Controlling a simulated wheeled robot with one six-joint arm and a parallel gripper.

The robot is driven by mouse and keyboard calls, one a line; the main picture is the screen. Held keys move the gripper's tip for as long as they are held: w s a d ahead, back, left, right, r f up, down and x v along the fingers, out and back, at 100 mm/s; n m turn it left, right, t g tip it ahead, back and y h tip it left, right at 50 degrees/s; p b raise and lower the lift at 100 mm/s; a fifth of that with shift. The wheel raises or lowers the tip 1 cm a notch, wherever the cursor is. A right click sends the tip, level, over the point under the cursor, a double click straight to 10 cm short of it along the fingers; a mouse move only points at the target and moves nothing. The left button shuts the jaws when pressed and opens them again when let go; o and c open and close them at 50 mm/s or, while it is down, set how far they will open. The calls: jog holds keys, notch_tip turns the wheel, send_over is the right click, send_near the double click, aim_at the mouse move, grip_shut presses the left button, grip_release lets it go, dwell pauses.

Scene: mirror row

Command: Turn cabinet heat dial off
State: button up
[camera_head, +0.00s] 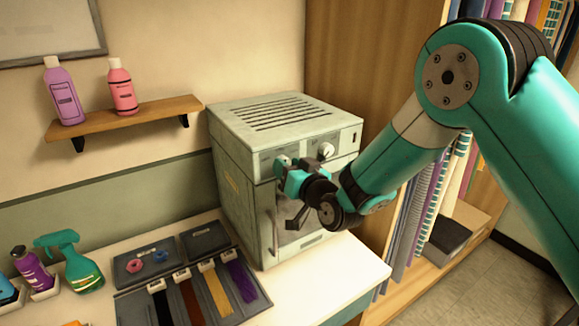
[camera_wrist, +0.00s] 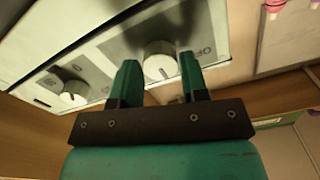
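The cabinet (camera_head: 243,198) is a pale grey-green box with a slotted top, standing on a white counter. Its front panel has two white dials. In the wrist view one dial (camera_wrist: 159,62) sits between my two fingers, its dark mark pointing down toward the gripper; the letters "OFF" show just right of it, partly covered by a finger. The second dial (camera_wrist: 73,92) is to its left, clear of the fingers. My gripper (camera_wrist: 158,80) flanks the first dial closely; I cannot tell whether the fingers press on it. In the head view my gripper (camera_head: 283,165) hides most of that dial.
A cabinet door handle (camera_head: 275,232) is below the gripper. A tray (camera_head: 250,308) of coloured strips and several bottles, including a green spray bottle (camera_head: 82,272), stand on the counter at left. A bookshelf (camera_head: 345,45) stands behind, right of the cabinet.

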jog(key=c, duration=0.5)
jog(key=shift+o, duration=0.2)
jog(key=shift+f+b, duration=0.1)
jog(key=shift+b, duration=0.3)
jog(key=n+b, duration=1.2)
jog(key=b, duration=0.9)
jog(key=o, duration=0.9)
